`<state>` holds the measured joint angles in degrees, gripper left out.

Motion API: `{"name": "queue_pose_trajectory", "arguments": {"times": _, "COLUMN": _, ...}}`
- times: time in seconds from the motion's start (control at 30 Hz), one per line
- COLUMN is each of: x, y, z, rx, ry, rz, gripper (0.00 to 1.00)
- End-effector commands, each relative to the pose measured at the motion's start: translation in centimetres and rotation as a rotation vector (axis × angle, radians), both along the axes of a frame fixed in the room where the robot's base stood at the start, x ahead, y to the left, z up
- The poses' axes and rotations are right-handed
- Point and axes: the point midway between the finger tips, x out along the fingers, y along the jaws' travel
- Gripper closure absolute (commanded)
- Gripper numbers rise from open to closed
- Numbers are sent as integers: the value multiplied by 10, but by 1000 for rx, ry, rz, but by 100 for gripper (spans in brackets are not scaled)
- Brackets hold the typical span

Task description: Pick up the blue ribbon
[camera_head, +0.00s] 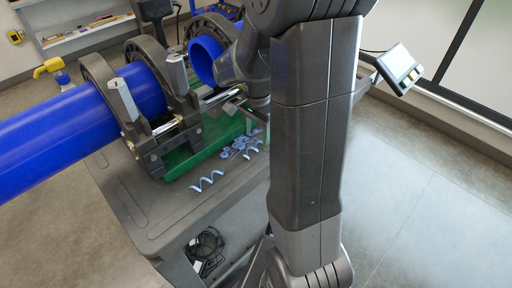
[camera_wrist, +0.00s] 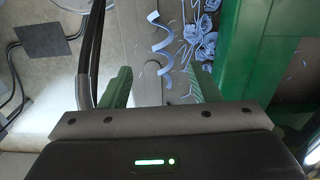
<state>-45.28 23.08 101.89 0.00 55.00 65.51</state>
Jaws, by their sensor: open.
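Several curled light-blue ribbons lie on the grey cart top. In the head view one spiral ribbon (camera_head: 207,181) lies apart at the front, and another ribbon (camera_head: 253,150) lies beside a tangled pile of shavings (camera_head: 238,144). In the wrist view a spiral ribbon (camera_wrist: 161,45) lies ahead of my gripper (camera_wrist: 161,76), between the lines of its two green fingers. The fingers are apart with nothing between them. The tangled pile (camera_wrist: 203,42) shows ahead of the right finger. In the head view my arm hides most of my gripper.
A green base (camera_head: 190,160) carries dark clamp rings (camera_head: 100,85) around a thick blue pipe (camera_head: 60,135). In the wrist view a green block (camera_wrist: 236,50) stands right of the pile. A tilted screen (camera_head: 397,63) stands at the back right. The cart top's front left is clear.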

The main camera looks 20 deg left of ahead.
Motion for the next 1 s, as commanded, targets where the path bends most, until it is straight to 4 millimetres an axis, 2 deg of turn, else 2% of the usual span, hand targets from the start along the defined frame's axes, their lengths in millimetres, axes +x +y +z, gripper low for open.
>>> {"name": "queue_pose_trajectory", "arguments": {"times": 0.4, "x": 3, "y": 2, "z": -48, "rx": -2, "ry": 2, "rz": 0, "gripper": 44}}
{"name": "queue_pose_trajectory", "arguments": {"times": 0.67, "x": 4, "y": 3, "z": -51, "rx": 0, "ry": 0, "rz": 0, "gripper": 44}}
{"name": "queue_pose_trajectory", "arguments": {"times": 0.77, "x": 4, "y": 3, "z": -51, "rx": 0, "ry": 0, "rz": 0, "gripper": 59}}
{"name": "queue_pose_trajectory", "arguments": {"times": 0.9, "x": 4, "y": 3, "z": -51, "rx": 0, "ry": 0, "rz": 0, "gripper": 87}}
{"name": "queue_pose_trajectory", "arguments": {"times": 0.93, "x": 4, "y": 3, "z": -51, "rx": 0, "ry": 0, "rz": 0, "gripper": 91}}
{"name": "queue_pose_trajectory", "arguments": {"times": 1.0, "x": 4, "y": 3, "z": -51, "rx": 0, "ry": 0, "rz": 0, "gripper": 91}}
